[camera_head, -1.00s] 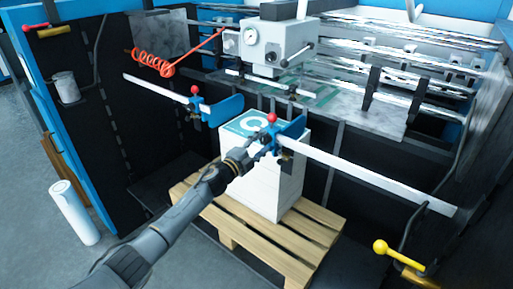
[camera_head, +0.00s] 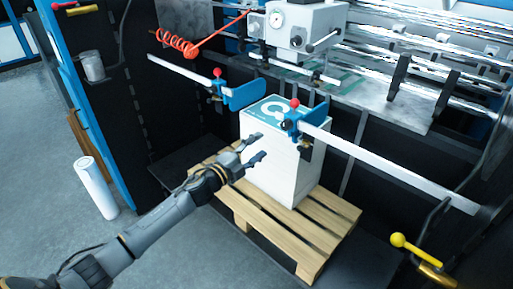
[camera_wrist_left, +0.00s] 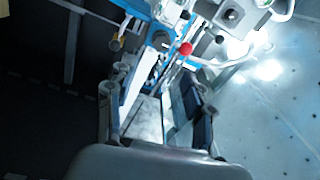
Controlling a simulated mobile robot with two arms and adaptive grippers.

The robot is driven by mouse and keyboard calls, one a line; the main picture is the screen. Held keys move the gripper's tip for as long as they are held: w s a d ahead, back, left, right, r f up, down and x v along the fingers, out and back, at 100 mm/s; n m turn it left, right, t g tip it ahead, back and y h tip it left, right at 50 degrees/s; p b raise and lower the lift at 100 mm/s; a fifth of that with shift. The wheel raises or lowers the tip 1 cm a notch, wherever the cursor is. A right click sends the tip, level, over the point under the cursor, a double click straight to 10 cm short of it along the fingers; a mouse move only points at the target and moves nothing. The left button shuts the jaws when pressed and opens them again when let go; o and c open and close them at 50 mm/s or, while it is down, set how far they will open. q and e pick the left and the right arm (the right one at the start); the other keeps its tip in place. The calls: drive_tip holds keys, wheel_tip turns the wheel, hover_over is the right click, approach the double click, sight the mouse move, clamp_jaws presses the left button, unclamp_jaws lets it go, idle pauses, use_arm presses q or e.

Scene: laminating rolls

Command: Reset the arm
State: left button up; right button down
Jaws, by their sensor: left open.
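My left arm comes in from the lower left in the head view. Its gripper (camera_head: 256,149) is open and empty, in front of the left side of a white stack (camera_head: 285,165) with a teal printed top. The stack stands on a wooden pallet (camera_head: 313,232). In the left wrist view the two fingers of my left gripper (camera_wrist_left: 155,115) stand apart, with a red knob (camera_wrist_left: 185,48) beyond them. My right arm and gripper do not show.
Blue clamps with red knobs (camera_head: 294,103) sit on a white rail (camera_head: 395,178) beside the stack. A grey machine head (camera_head: 300,25) and metal rollers are behind. A white roll (camera_head: 96,188) stands on the floor at left, where the grey floor is free.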

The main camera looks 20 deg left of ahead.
use_arm(q)
drive_tip(key=shift+f, duration=0.1)
idle(0.3)
drive_tip(key=s+a+f+n+g+y+b, duration=0.1)
drive_tip(key=s+a+f+n+g+y, duration=0.15)
drive_tip(key=f, duration=0.85)
drive_tip(key=s+a+f+n+g+y+b, duration=0.1)
drive_tip(key=s+f+n, duration=0.3)
drive_tip(key=f, duration=0.8)
drive_tip(key=s+a+f+n+g+y+b, duration=0.1)
drive_tip(key=s+f+n+y+b, duration=0.2)
drive_tip(key=f, duration=0.8)
drive_tip(key=s+f+n+g, duration=0.4)
drive_tip(key=s+f+g, duration=0.1)
drive_tip(key=s+f, duration=1.35)
drive_tip(key=s+d+f+n+g+b, duration=0.1)
drive_tip(key=s+f, duration=0.3)
drive_tip(key=s, duration=0.6)
drive_tip(key=s+d+f+n+g+b, duration=0.1)
drive_tip(key=s+d+f+g, duration=0.2)
drive_tip(key=s, duration=0.7)
drive_tip(key=s+d+f+n+g, duration=0.2)
drive_tip(key=s+d+f+g, duration=0.1)
drive_tip(key=s+f, duration=0.4)
drive_tip(key=s, duration=0.3)
drive_tip(key=shift+s+d+b, duration=0.2)
drive_tip(key=shift+d+b, duration=0.15)
drive_tip(key=shift+b, duration=0.05)
